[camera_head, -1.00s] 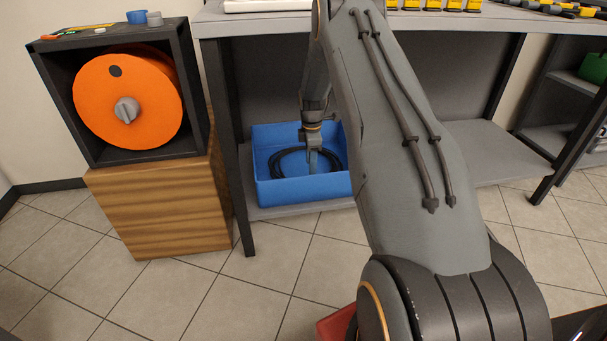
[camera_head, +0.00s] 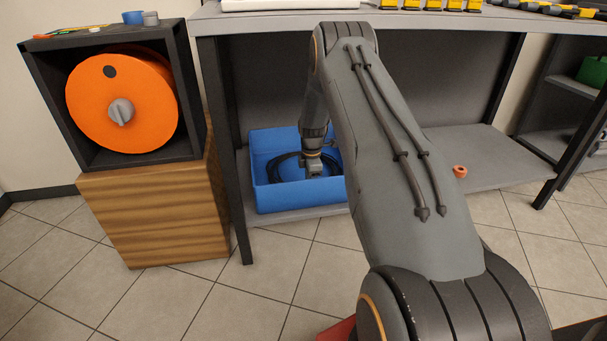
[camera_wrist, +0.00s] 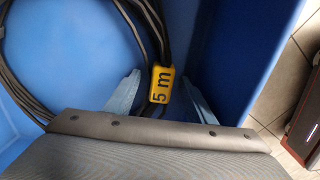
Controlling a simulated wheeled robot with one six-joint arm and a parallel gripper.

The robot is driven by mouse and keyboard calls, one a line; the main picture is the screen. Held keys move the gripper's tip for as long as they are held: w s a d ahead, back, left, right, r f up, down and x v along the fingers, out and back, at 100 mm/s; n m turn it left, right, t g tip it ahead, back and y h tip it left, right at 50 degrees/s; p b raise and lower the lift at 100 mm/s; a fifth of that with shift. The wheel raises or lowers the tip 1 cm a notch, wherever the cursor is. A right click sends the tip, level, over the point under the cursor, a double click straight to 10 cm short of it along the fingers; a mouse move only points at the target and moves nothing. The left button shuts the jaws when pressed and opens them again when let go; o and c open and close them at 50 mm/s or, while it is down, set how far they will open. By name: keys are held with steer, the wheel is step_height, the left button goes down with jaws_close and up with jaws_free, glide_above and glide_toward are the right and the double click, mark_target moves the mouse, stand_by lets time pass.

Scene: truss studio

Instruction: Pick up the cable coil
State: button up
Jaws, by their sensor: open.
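The black cable coil (camera_head: 283,158) lies in the blue bin (camera_head: 300,197) on the lower shelf of the workbench. In the wrist view the coil (camera_wrist: 107,14) spreads along the left and top, and a yellow tag marked "5 m" (camera_wrist: 162,84) wraps its cable bundle. My gripper (camera_head: 313,172) is down inside the bin at the coil. In the wrist view my gripper (camera_wrist: 159,97) has its two fingers apart, with the tagged bundle between them. I cannot tell whether either finger touches it. My gripper and arm hide part of the coil in the head view.
The bin's walls stand close around my gripper. A bench leg (camera_head: 222,150) rises left of the bin. An orange reel (camera_head: 122,103) sits in a dark box on a wooden crate (camera_head: 155,215). A small orange ring (camera_head: 459,171) lies on the shelf's otherwise bare right part.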

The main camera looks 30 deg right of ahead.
jaws_close()
steer(key=shift+r, duration=0.1)
steer(key=shift+r, duration=0.1)
